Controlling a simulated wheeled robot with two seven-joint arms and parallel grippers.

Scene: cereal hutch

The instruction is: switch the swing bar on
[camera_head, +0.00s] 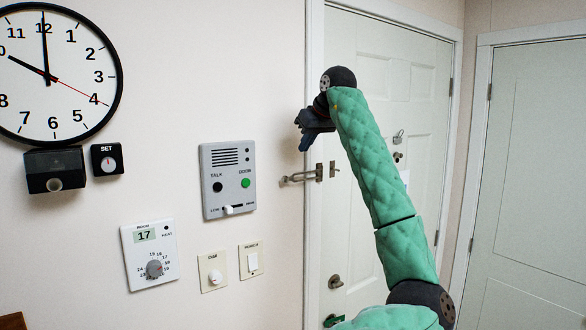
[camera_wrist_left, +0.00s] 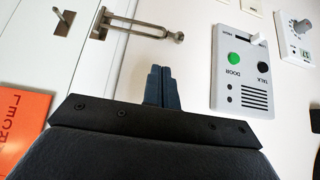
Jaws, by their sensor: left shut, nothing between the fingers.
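The swing bar (camera_head: 300,177) is a metal loop mounted at the door frame. It points left from its mount, out over the wall and away from the door. A metal catch (camera_head: 333,169) is on the door just right of the mount. In the left wrist view the bar (camera_wrist_left: 150,28) shows beyond my fingertips, and the catch (camera_wrist_left: 62,20) is at the upper left. My left gripper (camera_head: 304,145) is above the bar, apart from it. Its fingers also show in the left wrist view (camera_wrist_left: 161,75), shut and empty. My right gripper is not in view.
The panelled door (camera_head: 385,70) has a knob (camera_head: 335,282) and a padlock hasp (camera_head: 398,137). The intercom (camera_head: 228,178) is on the wall left of the bar, with a thermostat (camera_head: 150,252) and switches below. An orange sign (camera_wrist_left: 20,125) shows at left in the wrist view.

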